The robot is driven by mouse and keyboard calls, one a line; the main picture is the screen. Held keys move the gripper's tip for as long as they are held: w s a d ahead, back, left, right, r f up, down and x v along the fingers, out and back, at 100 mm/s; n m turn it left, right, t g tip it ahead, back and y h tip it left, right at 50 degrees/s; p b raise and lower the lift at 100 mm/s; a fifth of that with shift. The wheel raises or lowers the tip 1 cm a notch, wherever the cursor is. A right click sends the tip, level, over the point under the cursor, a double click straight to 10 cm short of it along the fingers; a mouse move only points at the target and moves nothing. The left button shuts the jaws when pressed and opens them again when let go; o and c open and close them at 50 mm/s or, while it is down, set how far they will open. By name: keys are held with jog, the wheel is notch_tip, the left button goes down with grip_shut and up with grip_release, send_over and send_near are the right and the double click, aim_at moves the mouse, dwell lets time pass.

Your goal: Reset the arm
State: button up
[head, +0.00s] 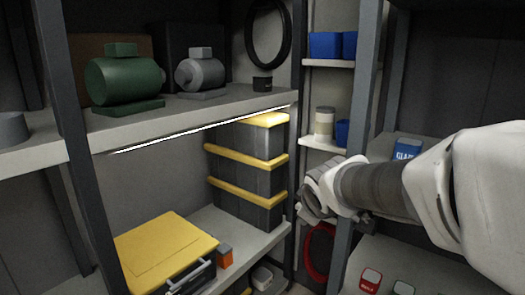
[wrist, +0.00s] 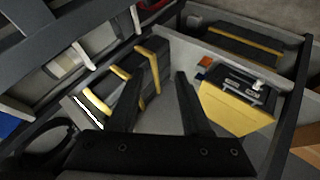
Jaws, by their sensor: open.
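My arm (head: 375,190) reaches in from the right of the head view, with its wrist end in front of the shelving near the middle upright. My gripper (wrist: 161,76) shows in the wrist view with its two dark fingers apart and nothing between them. Its fingers cannot be made out clearly in the head view. The fingers point towards the shelf with the dark case with yellow bands (head: 245,170) and the yellow-topped case (head: 165,252).
A green motor (head: 123,82) and a grey motor (head: 199,74) stand on the upper shelf (head: 190,112). An orange box (head: 225,257) sits beside the yellow case. Dark uprights (head: 75,150) frame the bays. Blue bins (head: 325,45) and a jar (head: 324,121) stand on narrow shelves behind.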

jog(key=s+d+f+m+g, duration=0.2)
jog(key=s+m, duration=0.3)
jog(key=s, duration=0.7)
jog(key=s+d+f+m+g, duration=0.15)
jog(key=s+m, duration=0.35)
jog(key=s, duration=0.7)
notch_tip(320, 180, up, 26)
jog(key=p, duration=2.5)
jog(key=shift+r+p, duration=0.25)
jog(key=shift+p, duration=0.05)
jog(key=shift+w, duration=0.1)
